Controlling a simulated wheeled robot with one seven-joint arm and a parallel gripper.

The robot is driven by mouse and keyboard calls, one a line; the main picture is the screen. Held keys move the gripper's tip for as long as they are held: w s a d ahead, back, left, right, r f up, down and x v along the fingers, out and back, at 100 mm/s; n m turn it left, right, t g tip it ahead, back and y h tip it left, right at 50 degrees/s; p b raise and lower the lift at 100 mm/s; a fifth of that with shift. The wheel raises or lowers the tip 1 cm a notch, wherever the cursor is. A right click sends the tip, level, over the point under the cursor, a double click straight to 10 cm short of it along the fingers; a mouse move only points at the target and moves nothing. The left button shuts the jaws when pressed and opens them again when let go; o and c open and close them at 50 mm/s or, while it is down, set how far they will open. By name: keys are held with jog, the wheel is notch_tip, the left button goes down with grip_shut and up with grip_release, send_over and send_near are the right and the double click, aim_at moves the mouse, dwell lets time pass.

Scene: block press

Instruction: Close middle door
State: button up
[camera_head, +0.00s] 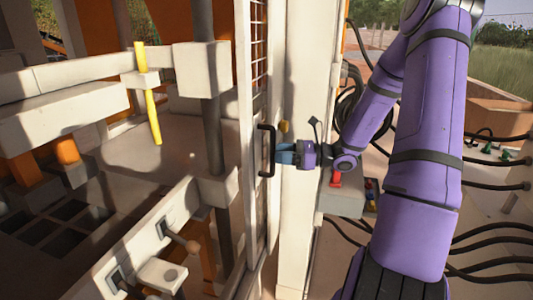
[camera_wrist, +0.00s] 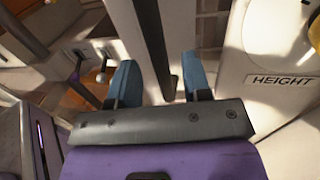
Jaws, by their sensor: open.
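The door (camera_head: 251,130) is a pale frame with a wire mesh panel, seen almost edge-on in the head view. The press interior shows to its left. A black handle (camera_head: 267,150) stands upright on the door; in the wrist view it appears as a dark bar (camera_wrist: 154,45). My gripper (camera_head: 283,152) has blue fingers and is beside the handle, reaching it from the right. In the wrist view its fingers (camera_wrist: 161,85) are apart, with the bar showing between them. Whether a finger touches the handle I cannot tell.
A pale post (camera_head: 301,230) stands right of the door. A plate marked HEIGHT (camera_wrist: 283,80) is at the right in the wrist view. A yellow bar (camera_head: 148,95) is inside the press.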

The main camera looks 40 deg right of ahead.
aim_at(266, 173)
jog(key=shift+x, duration=2.45)
grip_shut()
